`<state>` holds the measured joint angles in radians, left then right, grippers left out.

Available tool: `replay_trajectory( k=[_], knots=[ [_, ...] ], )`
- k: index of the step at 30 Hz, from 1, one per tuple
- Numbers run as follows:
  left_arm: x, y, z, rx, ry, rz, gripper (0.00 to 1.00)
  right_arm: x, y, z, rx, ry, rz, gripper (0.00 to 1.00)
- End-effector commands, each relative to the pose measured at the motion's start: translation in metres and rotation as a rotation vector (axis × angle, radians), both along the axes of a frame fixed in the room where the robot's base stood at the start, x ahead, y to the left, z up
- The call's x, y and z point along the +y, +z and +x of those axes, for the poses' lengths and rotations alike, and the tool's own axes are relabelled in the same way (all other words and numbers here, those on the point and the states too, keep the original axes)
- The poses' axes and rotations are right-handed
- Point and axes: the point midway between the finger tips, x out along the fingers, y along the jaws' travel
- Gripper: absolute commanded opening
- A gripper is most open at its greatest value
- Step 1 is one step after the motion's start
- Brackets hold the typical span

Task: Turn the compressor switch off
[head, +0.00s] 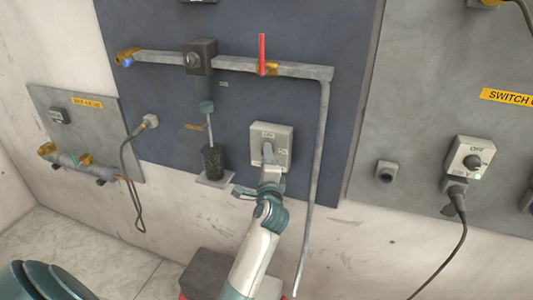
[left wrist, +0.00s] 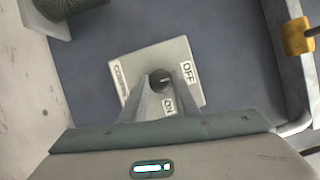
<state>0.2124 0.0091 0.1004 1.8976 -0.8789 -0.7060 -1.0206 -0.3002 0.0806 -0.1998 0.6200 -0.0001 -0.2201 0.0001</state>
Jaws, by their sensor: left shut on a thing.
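The compressor switch is a light grey box (head: 284,135) on the dark blue panel, in the middle of the head view. In the left wrist view its plate (left wrist: 140,60) carries a partly legible compressor label at the left, OFF at the right and ON at the lower edge. My left gripper (head: 268,155) reaches up to the switch from below. Its fingers are shut on the dark round knob (left wrist: 160,79), one on each side. The fingers hide much of the knob, so I cannot tell which mark it points at. My right gripper is not in view.
A grey pipe with a red-handled valve (head: 262,55) runs above the switch and down its right side. A dark cylinder (head: 212,162) stands on a small bracket to the left. Another OFF-marked switch (head: 470,158) with a cable is on the right panel.

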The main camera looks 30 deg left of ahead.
Motion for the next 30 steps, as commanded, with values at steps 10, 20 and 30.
replay_trajectory(
  k=[10,20,30],
  knots=[
    [0.0026,0.0066,0.0004,-0.016,0.003,-0.014,0.05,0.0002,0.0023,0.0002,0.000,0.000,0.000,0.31],
    [0.0017,0.0047,0.0003,-0.012,0.001,-0.016,0.45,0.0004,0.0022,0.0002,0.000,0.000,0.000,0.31],
    [-0.0022,0.0009,-0.0034,-0.008,0.000,-0.018,0.45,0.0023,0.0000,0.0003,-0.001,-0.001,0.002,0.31]
  ],
)
